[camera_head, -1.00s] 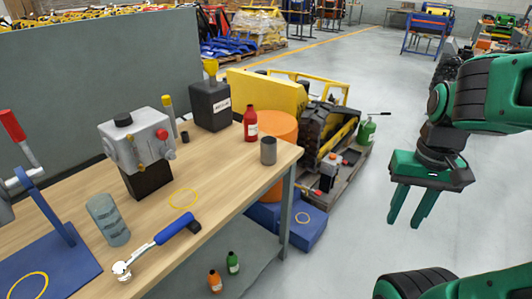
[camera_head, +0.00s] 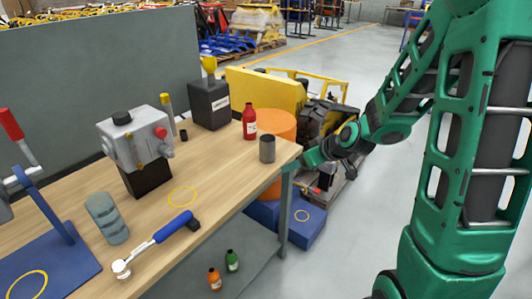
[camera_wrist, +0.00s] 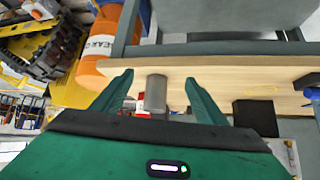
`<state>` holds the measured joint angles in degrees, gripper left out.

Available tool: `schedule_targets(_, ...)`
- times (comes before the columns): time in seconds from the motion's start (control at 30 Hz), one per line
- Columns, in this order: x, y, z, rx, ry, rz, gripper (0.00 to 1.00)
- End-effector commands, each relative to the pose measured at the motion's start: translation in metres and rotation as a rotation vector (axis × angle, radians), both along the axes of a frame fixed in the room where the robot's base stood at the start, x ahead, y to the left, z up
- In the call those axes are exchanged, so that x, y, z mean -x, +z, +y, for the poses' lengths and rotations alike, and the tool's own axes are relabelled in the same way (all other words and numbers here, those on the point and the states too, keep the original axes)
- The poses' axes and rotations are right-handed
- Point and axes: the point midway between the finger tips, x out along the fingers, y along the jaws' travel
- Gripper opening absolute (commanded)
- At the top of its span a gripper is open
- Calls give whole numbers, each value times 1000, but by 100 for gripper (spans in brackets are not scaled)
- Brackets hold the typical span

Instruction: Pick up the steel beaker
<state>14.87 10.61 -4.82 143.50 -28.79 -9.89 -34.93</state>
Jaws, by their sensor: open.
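The steel beaker (camera_head: 267,149) is a plain grey cylinder standing upright near the right corner of the wooden workbench (camera_head: 150,208). In the wrist view the beaker (camera_wrist: 156,92) appears between the two green fingers, with space on both sides. My gripper (camera_wrist: 157,85) is open and empty. In the head view my gripper (camera_head: 308,159) is at the bench's right edge, just right of the beaker, its fingers hard to make out at this size.
A red bottle (camera_head: 249,123) stands behind the beaker. An orange drum (camera_head: 281,122) is beside the bench's far corner. Floor is clear at right.

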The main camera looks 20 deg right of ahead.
Motion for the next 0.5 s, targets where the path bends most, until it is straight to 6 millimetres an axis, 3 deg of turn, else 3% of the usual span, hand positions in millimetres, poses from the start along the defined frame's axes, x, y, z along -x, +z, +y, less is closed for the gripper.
schedule_targets(0.1, -35, -11, 22, -46, 28, -130, 67)
schedule_targets(0.2, -58, -13, 32, -75, 21, -230, 67)
schedule_targets(0.5, -90, -16, 36, -111, -39, -382, 67)
